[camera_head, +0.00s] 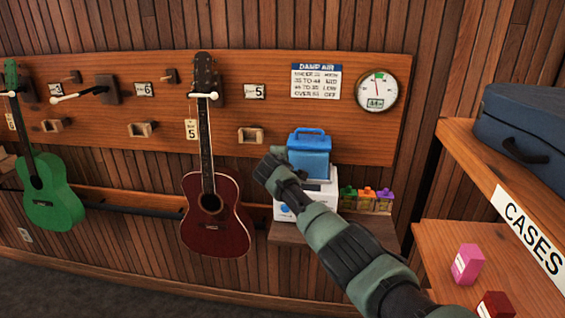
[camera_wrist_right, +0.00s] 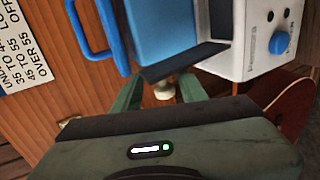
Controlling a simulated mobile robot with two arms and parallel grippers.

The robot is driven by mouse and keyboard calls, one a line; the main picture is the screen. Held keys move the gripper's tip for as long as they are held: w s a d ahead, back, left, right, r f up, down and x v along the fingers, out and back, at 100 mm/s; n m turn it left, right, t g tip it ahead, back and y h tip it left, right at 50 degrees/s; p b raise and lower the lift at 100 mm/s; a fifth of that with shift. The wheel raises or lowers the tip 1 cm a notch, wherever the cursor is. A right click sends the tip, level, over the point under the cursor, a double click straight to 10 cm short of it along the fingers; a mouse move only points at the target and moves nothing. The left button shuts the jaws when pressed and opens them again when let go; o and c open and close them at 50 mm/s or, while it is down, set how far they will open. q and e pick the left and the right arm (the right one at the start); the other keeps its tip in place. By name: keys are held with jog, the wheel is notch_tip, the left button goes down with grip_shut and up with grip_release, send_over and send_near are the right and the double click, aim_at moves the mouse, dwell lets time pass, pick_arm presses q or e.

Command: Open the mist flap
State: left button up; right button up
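The mist maker has a blue tank (camera_head: 309,158) with a handle, on a white base (camera_head: 318,190). In the right wrist view the tank (camera_wrist_right: 165,32) and base (camera_wrist_right: 262,50) fill the top. A dark flap-like plate (camera_wrist_right: 182,62) lies along the tank's near side, with a small pale knob (camera_wrist_right: 164,91) just below it. I cannot tell how far the plate is swung. My right gripper (camera_wrist_right: 160,93) is open, its green fingers on either side of the knob, with gaps showing. In the head view this gripper (camera_head: 272,168) is at the tank's left side. My left gripper is out of view.
A gauge (camera_head: 377,91) and a humidity chart (camera_head: 316,81) are above. A case shelf (camera_head: 490,165) is at right.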

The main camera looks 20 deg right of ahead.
dwell(0.3)
jog(key=v, duration=0.7)
jog(key=shift+s+a+b, duration=0.2)
jog(key=shift+s+b, duration=0.1)
jog(key=shift+s, duration=0.05)
jog(key=shift+r, duration=0.1)
